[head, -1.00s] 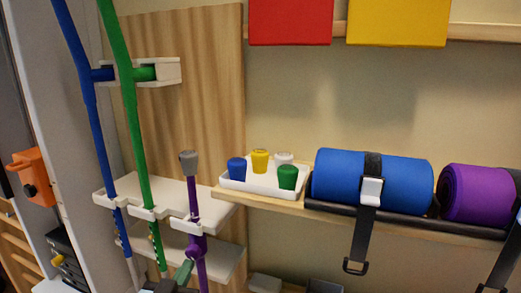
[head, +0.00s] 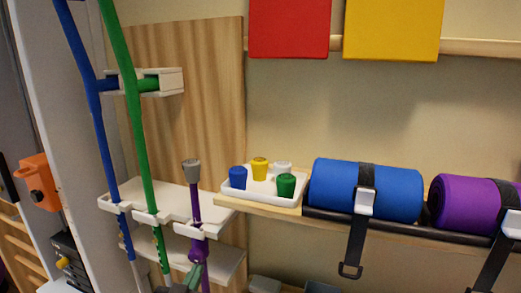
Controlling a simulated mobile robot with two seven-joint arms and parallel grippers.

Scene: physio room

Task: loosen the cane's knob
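The purple cane (head: 196,207) stands upright in a clip at the front of a white shelf and has a grey top (head: 192,168). Lower on its shaft is a thicker purple collar (head: 198,250) with a small light spot on it. My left gripper (head: 195,272) shows at the bottom edge as greenish-grey and dark parts. It is in front of the cane, just below the collar. I cannot tell whether it touches the cane or how far apart its fingers are. My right gripper is not in view.
A blue crutch (head: 96,120) and a green crutch (head: 133,110) stand left of the cane. A white tray (head: 262,192) with several coloured caps sits on the wooden shelf. Blue (head: 335,187) and purple (head: 462,203) rolls are strapped at right. An orange box (head: 38,183) hangs at left.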

